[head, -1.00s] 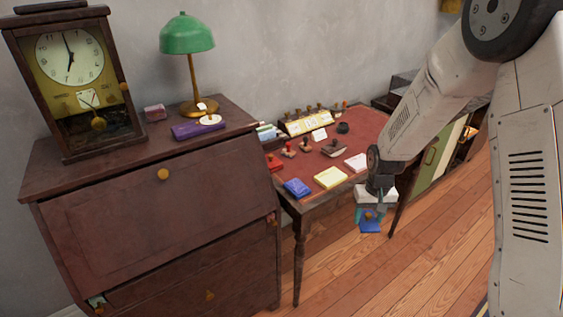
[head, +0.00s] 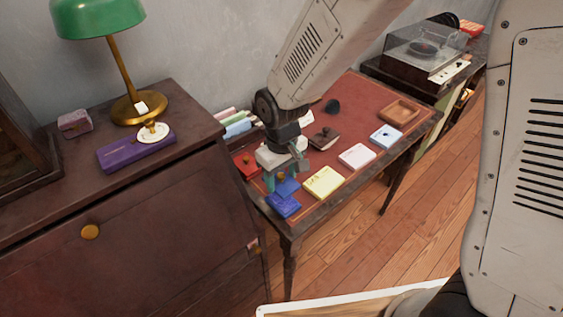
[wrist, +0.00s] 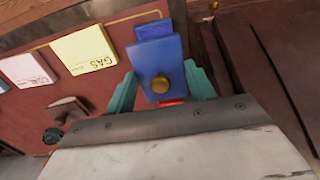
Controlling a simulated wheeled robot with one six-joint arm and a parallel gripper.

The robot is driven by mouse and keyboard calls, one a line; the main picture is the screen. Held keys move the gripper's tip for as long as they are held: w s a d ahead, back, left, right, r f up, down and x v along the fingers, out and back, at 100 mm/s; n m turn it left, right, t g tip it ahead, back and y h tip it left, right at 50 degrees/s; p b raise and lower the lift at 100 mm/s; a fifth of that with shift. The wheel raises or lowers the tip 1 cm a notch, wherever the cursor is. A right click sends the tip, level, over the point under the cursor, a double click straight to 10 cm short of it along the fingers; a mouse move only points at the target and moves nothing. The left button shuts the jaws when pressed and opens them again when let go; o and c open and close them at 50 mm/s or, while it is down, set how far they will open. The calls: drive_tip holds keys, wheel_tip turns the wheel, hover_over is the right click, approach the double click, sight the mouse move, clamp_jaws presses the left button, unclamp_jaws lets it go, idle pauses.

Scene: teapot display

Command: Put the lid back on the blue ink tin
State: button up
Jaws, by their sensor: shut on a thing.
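The blue lid (head: 290,188), with a small brass knob, is held between the teal fingers of my gripper (head: 285,179). In the wrist view my gripper (wrist: 162,90) is shut on the lid (wrist: 165,55), one finger at each side. The blue ink tin (head: 284,207) sits on the red desk top near its front left corner. The lid is over the tin's far side and covers part of it. In the wrist view the tin (wrist: 155,30) shows just beyond the lid. I cannot tell whether lid and tin touch.
A red tin (head: 244,167) is left of my gripper. The dark bureau (head: 140,210) rises close at left.

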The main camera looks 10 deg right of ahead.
drive_tip(key=shift+d+f, duration=0.2)
drive_tip(key=shift+f, duration=2.9)
drive_tip(key=shift+s, duration=0.1)
drive_tip(key=shift+f, duration=0.15)
drive_tip(key=o, duration=1.5)
drive_tip(key=shift+r, duration=3.5)
